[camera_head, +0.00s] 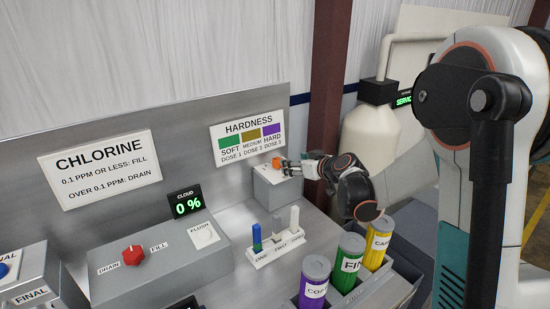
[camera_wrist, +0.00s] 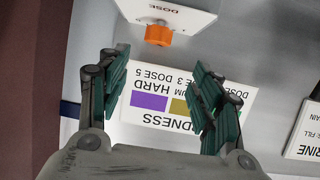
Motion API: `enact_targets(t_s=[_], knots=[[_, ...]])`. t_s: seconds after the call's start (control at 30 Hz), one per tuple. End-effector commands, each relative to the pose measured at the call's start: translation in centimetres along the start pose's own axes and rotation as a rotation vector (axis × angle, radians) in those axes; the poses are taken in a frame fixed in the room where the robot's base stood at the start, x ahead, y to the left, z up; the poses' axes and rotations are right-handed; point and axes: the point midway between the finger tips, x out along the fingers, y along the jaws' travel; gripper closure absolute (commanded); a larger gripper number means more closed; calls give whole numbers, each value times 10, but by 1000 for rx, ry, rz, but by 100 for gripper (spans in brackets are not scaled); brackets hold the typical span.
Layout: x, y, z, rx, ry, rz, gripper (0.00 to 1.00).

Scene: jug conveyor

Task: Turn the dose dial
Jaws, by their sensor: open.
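The dose dial (camera_head: 277,162) is an orange knob on a grey box (camera_head: 270,188) under the hardness sign. In the wrist view the dial (camera_wrist: 158,35) shows near the top, on a white face marked DOSE. My gripper (camera_head: 289,166) is just to the right of the dial in the head view. In the wrist view my gripper (camera_wrist: 162,85) is open, its teal fingers spread apart with nothing between them. The dial lies beyond the fingertips in that view, and I cannot tell whether any finger touches it.
The hardness sign (camera_head: 247,137) hangs behind the box. A white rack (camera_head: 276,250) with blue, grey and white sticks stands in front. Purple, green (camera_head: 347,262) and yellow canisters stand in a tray nearer right. A red drain/fill knob (camera_head: 132,255) is at left.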

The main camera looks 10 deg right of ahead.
Motion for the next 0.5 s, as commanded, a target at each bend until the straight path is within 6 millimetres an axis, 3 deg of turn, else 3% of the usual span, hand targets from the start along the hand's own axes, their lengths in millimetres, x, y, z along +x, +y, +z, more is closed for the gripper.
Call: enact_targets(t_s=[0.27,0.5], knots=[[20,5,3,-6,11,1,41],[65,4,3,-6,11,1,41]])
